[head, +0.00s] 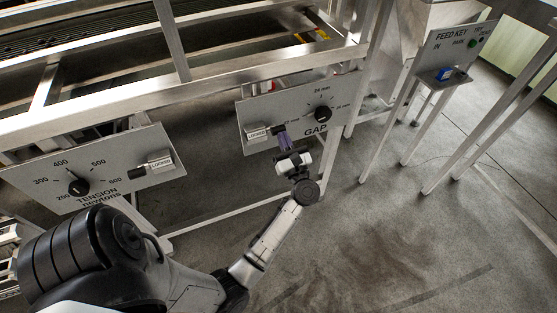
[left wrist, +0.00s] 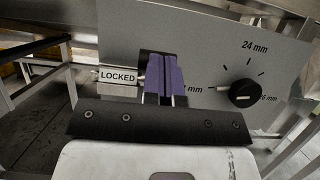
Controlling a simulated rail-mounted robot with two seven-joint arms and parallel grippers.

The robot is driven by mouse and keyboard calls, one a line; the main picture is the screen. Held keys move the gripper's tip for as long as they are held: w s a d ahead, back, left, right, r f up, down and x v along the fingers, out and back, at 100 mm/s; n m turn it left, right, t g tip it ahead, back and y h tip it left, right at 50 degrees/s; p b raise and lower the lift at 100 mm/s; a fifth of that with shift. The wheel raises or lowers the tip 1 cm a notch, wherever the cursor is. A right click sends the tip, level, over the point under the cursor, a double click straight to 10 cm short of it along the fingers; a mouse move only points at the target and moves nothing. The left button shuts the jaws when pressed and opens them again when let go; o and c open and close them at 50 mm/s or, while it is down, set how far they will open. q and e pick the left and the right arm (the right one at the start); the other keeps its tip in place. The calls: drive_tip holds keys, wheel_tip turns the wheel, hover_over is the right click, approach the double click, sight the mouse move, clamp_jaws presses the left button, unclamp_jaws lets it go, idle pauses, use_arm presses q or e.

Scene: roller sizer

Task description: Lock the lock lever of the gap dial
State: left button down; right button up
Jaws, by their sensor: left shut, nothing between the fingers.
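The gap dial's panel (head: 291,96) has a black knob (head: 322,114), which also shows in the left wrist view (left wrist: 243,93). To the left of the knob is the lock lever (head: 278,130) with a dark handle end. Beside it is a plate reading LOCKED (head: 256,134), clearly legible in the left wrist view (left wrist: 118,76). My left gripper (head: 285,143) has its purple fingers shut and empty, right at the lever's handle end. In the left wrist view the fingers (left wrist: 161,78) cover most of the lever, so I cannot tell whether they touch it. My right gripper is not in view.
A tension panel (head: 95,165) with a knob and its own LOCKED lever (head: 152,167) stands to the left. A feed key panel (head: 455,50) on legs stands at the right. Metal frame bars run above and beside the gap panel. The floor in front is clear.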

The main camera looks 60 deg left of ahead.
use_arm(q)
drive_tip(key=shift+d, duration=0.1)
drive_tip(key=w+v, duration=0.1)
drive_tip(key=v, duration=0.6)
drive_tip(key=shift+s+d, duration=0.2)
drive_tip(key=shift+s, duration=0.3)
idle(0.4)
